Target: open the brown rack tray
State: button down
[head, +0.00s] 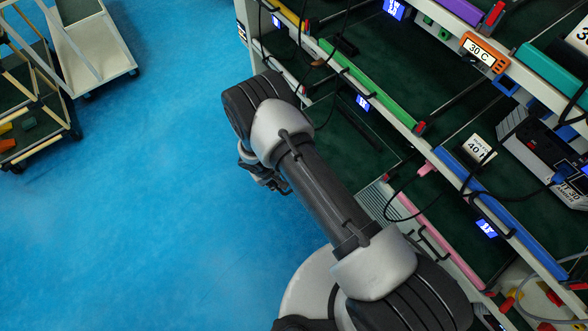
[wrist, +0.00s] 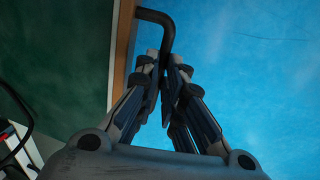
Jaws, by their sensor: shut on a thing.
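The brown rack tray shows in the wrist view as a narrow brown front edge (wrist: 124,50) running up the picture. A dark bent bar handle (wrist: 158,17) stands out from it over the blue floor. My gripper (wrist: 165,63) is shut on the handle, its fingers on either side of the bar's lower part. In the head view my gripper (head: 262,178) is partly hidden under my own arm, low beside the rack. The brown tray's front cannot be made out there, as my arm covers that part.
The rack (head: 390,110) fills the right side, with green, pink (head: 440,240) and blue (head: 515,240) tray fronts, hanging black cables and devices. Carts (head: 95,45) stand at the upper left. The blue floor (head: 150,220) left of my arm is clear.

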jog(key=s+a+b, duration=0.1)
jog(key=s+a, duration=0.3)
jog(key=a, duration=0.1)
jog(key=shift+a, duration=0.15)
jog(key=c, duration=1.8)
grip_release()
jog(key=shift+s+a, duration=0.1)
jog(key=shift+a, duration=0.05)
jog(key=shift+o, duration=0.6)
jog(key=shift+r, duration=0.1)
notch_tip(320, 180, up, 12)
jog(key=s+a, duration=0.1)
jog(key=shift+a+f, duration=0.2)
jog(key=shift+a, duration=0.2)
jog(key=shift+s, duration=0.1)
